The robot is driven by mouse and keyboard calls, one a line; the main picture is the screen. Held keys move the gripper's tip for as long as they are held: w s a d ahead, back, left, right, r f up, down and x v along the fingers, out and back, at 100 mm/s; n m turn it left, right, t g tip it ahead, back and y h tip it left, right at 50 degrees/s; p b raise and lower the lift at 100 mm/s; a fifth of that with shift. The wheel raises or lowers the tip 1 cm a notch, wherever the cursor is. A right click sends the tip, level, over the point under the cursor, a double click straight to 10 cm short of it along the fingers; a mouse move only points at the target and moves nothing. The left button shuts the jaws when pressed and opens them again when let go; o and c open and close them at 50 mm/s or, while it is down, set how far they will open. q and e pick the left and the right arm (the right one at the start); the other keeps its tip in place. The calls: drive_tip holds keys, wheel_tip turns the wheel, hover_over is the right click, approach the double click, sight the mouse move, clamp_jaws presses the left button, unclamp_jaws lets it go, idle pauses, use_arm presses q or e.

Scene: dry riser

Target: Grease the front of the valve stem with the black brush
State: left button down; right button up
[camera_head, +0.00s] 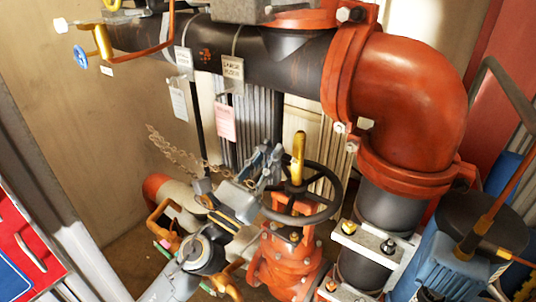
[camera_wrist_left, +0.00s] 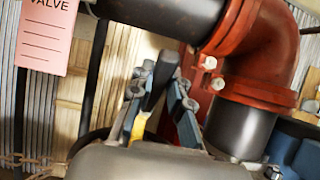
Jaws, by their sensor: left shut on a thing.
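The valve stem (camera_head: 298,158) is a yellow upright rod rising through the black handwheel (camera_head: 325,213) of the red valve (camera_head: 288,262). My left gripper (camera_head: 267,165) is just left of the stem, with its fingertips near stem height. In the left wrist view it is shut on the black brush (camera_wrist_left: 158,84), whose dark part lies between the fingers. A yellow part shows below the dark part; I cannot tell whether it belongs to the brush. The stem is not clearly visible there, and I cannot tell whether the brush touches it. My right gripper is not in view.
A large red pipe elbow (camera_head: 408,95) stands right of the valve. A dark horizontal pipe (camera_head: 150,35) with hanging tags (camera_head: 224,122) runs above. A chain (camera_head: 175,150) hangs behind the gripper. A blue machine (camera_head: 455,250) stands at lower right, a red-and-blue case (camera_head: 22,250) at lower left.

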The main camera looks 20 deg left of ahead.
use_arm(q)
drive_tip(key=shift+f+b, duration=1.3)
drive_tip(key=shift+f, duration=0.15)
wheel_tip(320, 180, down, 2)
drive_tip(key=b, duration=0.2)
drive_tip(key=shift+f+b, duration=0.25)
drive_tip(key=shift+b, duration=0.05)
drive_tip(key=shift+r+p, duration=1.35)
drive_tip(key=shift+r, duration=0.05)
